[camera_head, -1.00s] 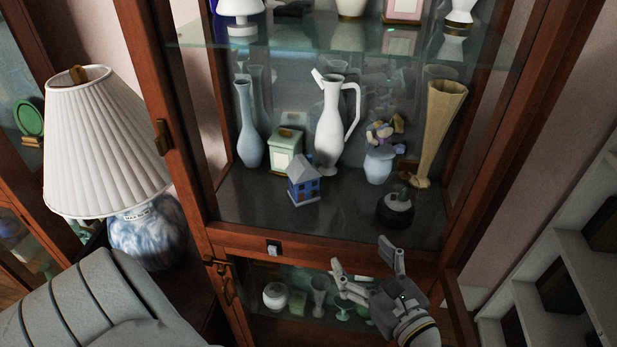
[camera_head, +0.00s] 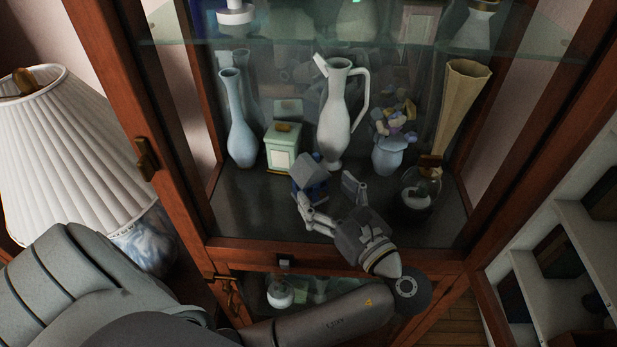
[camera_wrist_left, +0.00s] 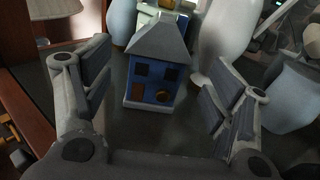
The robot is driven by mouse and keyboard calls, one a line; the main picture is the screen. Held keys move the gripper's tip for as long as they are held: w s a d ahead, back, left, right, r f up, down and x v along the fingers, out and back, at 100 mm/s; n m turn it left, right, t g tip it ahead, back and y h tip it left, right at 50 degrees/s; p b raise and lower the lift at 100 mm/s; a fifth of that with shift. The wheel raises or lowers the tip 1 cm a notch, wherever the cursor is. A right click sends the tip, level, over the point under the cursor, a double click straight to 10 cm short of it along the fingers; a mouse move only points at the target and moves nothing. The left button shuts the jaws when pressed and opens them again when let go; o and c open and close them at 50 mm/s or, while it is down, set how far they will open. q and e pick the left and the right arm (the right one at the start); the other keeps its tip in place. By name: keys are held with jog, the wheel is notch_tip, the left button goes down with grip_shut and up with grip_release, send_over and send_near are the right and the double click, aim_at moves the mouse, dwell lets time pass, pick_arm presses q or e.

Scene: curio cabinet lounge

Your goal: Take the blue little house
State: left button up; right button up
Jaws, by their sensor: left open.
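The blue little house (camera_wrist_left: 153,84) has a grey pitched roof and dark windows. It stands upright on the dark floor of the cabinet's main compartment. In the head view the house (camera_head: 310,177) is partly hidden behind my gripper. My left gripper (camera_head: 328,190) reaches into the cabinet just in front of the house. In the left wrist view my gripper's (camera_wrist_left: 153,98) fingers are wide apart, with the house between and a little beyond them. Nothing is held, and I see no contact with the house. My right gripper is not in view.
A mint green box (camera_head: 281,148) stands close behind the house. A white pitcher (camera_head: 335,120), a light blue vase (camera_head: 239,125), a flower vase (camera_head: 388,150) and a glass dome (camera_head: 420,190) stand nearby. A glass shelf (camera_head: 300,44) is above. The wooden door frame (camera_head: 140,130) borders the left.

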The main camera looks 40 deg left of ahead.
aim_at(317, 184)
pick_arm(q)
jog(key=shift+w+a, duration=0.1)
jog(key=shift+a, duration=0.3)
jog(key=shift+w+a, duration=0.15)
jog(key=shift+a, duration=0.15)
jog(key=p+x, duration=0.1)
jog(key=x, duration=0.4)
jog(key=shift+f, duration=0.2)
jog(key=shift+d, duration=0.1)
jog(key=shift+c, duration=0.8)
jog(key=c, duration=0.8)
jog(key=shift+c, duration=0.2)
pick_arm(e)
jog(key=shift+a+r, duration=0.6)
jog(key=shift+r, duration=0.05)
